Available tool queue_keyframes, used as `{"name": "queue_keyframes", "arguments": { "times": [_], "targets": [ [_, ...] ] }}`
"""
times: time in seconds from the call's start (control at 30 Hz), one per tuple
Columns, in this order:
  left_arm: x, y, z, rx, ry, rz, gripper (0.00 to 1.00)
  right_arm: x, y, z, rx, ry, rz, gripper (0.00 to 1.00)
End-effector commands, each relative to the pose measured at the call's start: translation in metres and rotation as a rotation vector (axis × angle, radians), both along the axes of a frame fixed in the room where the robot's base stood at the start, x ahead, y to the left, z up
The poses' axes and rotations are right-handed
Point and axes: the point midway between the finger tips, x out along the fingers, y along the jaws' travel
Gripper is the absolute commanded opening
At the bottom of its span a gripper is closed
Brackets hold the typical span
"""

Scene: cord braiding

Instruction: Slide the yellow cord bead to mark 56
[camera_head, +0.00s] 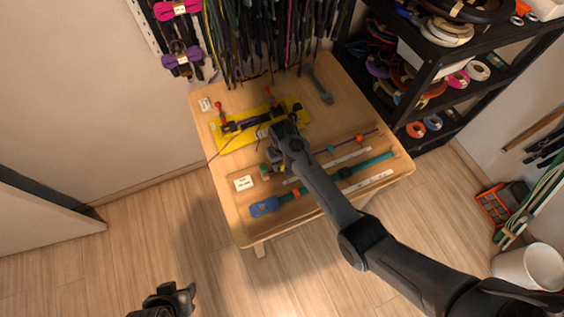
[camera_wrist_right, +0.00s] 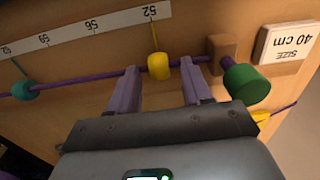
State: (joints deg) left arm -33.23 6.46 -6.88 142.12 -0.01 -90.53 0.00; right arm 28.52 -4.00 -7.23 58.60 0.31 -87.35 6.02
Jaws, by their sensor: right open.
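In the right wrist view, the yellow bead (camera_wrist_right: 159,66) sits on a purple cord (camera_wrist_right: 75,85), near the mark 52 with its yellow line. Mark 56 (camera_wrist_right: 94,27) is further left on the white scale strip (camera_wrist_right: 120,19). My right gripper (camera_wrist_right: 160,80) is open, its two fingers on either side of the bead with gaps to both. In the head view my right gripper (camera_head: 272,165) is over the table's middle and largely hides the bead area. My left gripper (camera_head: 174,298) is at the bottom left, away from the table; its jaw opening is unclear.
A teal bead (camera_wrist_right: 25,90) sits left on the cord. A brown block (camera_wrist_right: 222,50) and green knob (camera_wrist_right: 245,82) are at its right end, near a 40 cm size card (camera_wrist_right: 284,44). A yellow board (camera_head: 234,141) and a blue-ended strap (camera_head: 265,206) lie on the table (camera_head: 236,222).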

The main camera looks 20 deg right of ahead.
Motion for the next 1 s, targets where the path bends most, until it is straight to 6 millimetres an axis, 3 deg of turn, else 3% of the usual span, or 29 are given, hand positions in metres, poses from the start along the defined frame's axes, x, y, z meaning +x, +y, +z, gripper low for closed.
{"name": "queue_keyframes", "arguments": {
  "times": [0.07, 0.33, 0.67, 0.83, 1.0],
  "targets": [
    [0.0, 0.001, 0.0, 0.002, 0.0, -0.001, 0.43, 0.0, 0.0, 0.0, 0.0, 0.0, 0.0, 0.41],
    [0.0, 0.003, 0.0, 0.011, 0.0, -0.007, 0.43, 0.0, 0.0, 0.0, 0.0, 0.0, 0.0, 0.0],
    [0.0, 0.003, 0.004, 0.012, 0.001, -0.008, 0.43, 0.0, -0.005, 0.002, -0.001, 0.001, -0.001, 0.0],
    [-0.001, 0.002, 0.025, 0.01, 0.002, -0.006, 0.43, 0.001, -0.037, 0.006, -0.003, 0.004, -0.004, 0.0],
    [0.0, 0.001, 0.034, 0.002, -0.001, -0.001, 0.43, 0.002, -0.062, 0.002, -0.001, 0.002, -0.001, 0.0]
  ]
}}
